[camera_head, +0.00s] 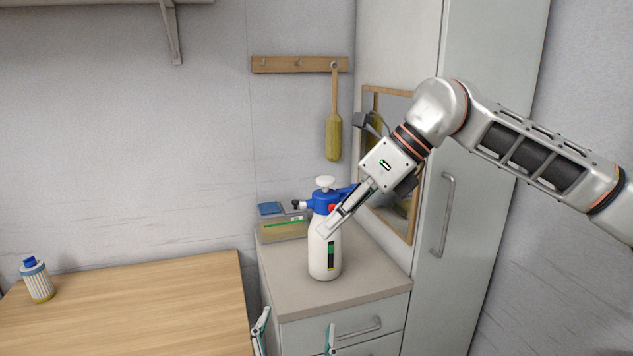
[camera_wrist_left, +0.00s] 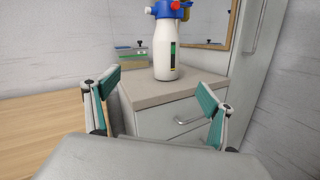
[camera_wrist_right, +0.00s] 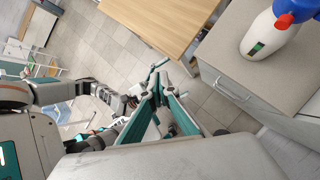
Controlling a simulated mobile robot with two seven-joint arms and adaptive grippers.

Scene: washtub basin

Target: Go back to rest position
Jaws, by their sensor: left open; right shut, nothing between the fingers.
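My right gripper (camera_head: 328,226) comes in from the right in the head view and overlaps the spray bottle (camera_head: 324,258), a white bottle with a blue head. In the right wrist view the fingers (camera_wrist_right: 156,82) are closed together and empty, and the bottle (camera_wrist_right: 270,32) stands apart at the upper right. My left gripper (camera_head: 298,332) is at the bottom edge of the head view, mostly cut off. In the left wrist view its fingers (camera_wrist_left: 158,92) are spread wide with nothing between them, and the upright bottle (camera_wrist_left: 166,50) stands beyond them.
The bottle stands on a grey drawer cabinet (camera_head: 365,290) beside a small box (camera_head: 283,229). A wooden table (camera_head: 150,300) holds a white bottle with a blue cap (camera_head: 37,280). A tall cabinet (camera_head: 475,130) is at right. A brush (camera_head: 333,135) hangs on a wall rack.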

